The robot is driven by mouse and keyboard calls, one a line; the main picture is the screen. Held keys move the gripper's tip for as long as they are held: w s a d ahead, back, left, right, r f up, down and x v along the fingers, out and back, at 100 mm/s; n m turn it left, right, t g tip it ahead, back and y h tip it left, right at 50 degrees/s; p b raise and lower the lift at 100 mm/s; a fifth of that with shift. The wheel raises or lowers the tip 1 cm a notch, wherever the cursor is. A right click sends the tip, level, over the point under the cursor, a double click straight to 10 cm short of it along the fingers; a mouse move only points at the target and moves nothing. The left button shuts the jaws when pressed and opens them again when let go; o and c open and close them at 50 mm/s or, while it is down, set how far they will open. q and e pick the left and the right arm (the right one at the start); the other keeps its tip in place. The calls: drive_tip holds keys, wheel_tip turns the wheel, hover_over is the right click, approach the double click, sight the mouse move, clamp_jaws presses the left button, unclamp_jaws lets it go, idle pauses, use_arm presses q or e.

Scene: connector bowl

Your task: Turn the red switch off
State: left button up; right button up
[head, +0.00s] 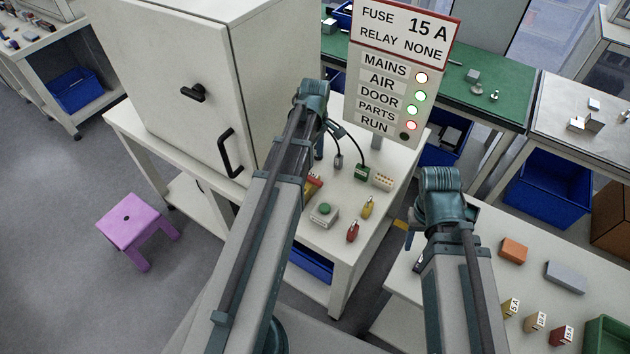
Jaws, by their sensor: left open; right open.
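A red and yellow part (314,184), which may be the red switch, sits on the white bench beside the cabinet. My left arm hides much of it, so its position, on or off, cannot be told. My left gripper (318,142) is above the bench, beyond that part, with its fingers mostly hidden behind the arm.
A sign board (400,70) has lit lamps; RUN is dark. A green-button box (323,213), a red plug (352,232), a yellow plug (367,207) and cabled connectors (362,172) crowd the bench. A white cabinet (165,50) stands left. A purple stool (132,222) is on the floor.

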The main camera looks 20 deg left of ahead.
sight(315, 180)
use_arm(q)
wheel_tip(315, 180, down, 11)
drive_tip(key=b, duration=0.9)
drive_tip(key=shift+r+b, duration=0.15)
drive_tip(key=shift+b, duration=0.15)
use_arm(e)
wheel_tip(315, 180, down, 11)
drive_tip(key=shift+r, duration=0.15)
use_arm(q)
clamp_jaws()
